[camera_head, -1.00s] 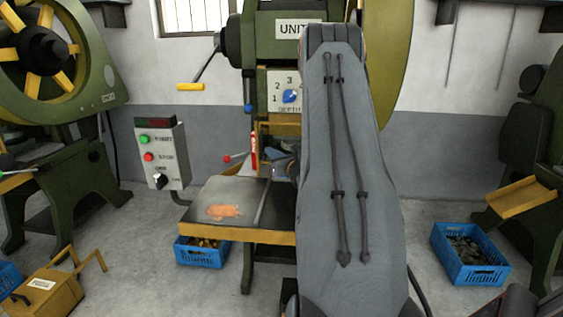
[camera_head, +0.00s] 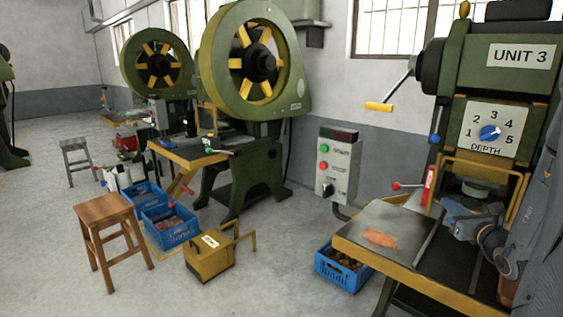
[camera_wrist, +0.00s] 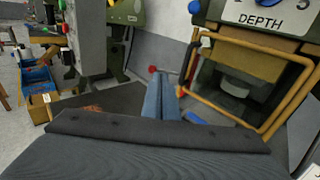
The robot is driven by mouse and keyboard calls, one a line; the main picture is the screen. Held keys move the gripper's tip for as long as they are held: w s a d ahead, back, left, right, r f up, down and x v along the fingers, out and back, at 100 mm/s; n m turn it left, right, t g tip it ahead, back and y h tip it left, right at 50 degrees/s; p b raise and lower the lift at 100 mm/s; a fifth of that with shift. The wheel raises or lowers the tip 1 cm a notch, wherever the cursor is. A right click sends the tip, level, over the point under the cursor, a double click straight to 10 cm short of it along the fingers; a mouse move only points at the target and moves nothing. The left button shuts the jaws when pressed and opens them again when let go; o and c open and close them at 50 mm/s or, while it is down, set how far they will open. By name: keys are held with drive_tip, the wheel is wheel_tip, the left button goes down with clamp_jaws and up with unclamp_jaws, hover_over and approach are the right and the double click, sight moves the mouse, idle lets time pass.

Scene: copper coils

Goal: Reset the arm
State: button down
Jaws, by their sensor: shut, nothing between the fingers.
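My gripper (camera_head: 450,212) is at the right in the head view, in front of the press marked UNIT 3 (camera_head: 518,54) and above the right part of its work table (camera_head: 364,218). In the wrist view the two blue-grey fingers (camera_wrist: 160,98) lie side by side, shut and empty. My arm covers the right edge of the head view. An orange copper-coloured piece (camera_head: 380,238) lies on the table, left of and apart from my gripper.
A yellow guard frame (camera_head: 484,166) stands close behind my gripper. A red-knobbed lever (camera_head: 397,185) and control box (camera_head: 337,165) are to its left. Blue crate (camera_head: 342,268), yellow box (camera_head: 209,254) and wooden stool (camera_head: 104,212) stand on the floor. Open floor lies front left.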

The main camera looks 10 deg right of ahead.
drive_tip(key=s+a+n+g+y, duration=0.2)
drive_tip(key=a+n+g+y, duration=0.7)
drive_tip(key=a, duration=1.9)
drive_tip(key=s+a+f+n+g+p, duration=0.1)
drive_tip(key=s+a+f+n+g, duration=0.2)
drive_tip(key=s+a+n+g, duration=0.75)
drive_tip(key=s+n+t+h+p, duration=0.1)
drive_tip(key=s+n+t+h, duration=0.1)
drive_tip(key=s+n+h, duration=0.5)
drive_tip(key=s+r+n, duration=0.1)
drive_tip(key=s+n, duration=0.5)
drive_tip(key=n, duration=0.4)
drive_tip(key=shift+s, duration=0.35)
drive_tip(key=c, duration=2.5)
unclamp_jaws()
drive_tip(key=shift+a, duration=0.1)
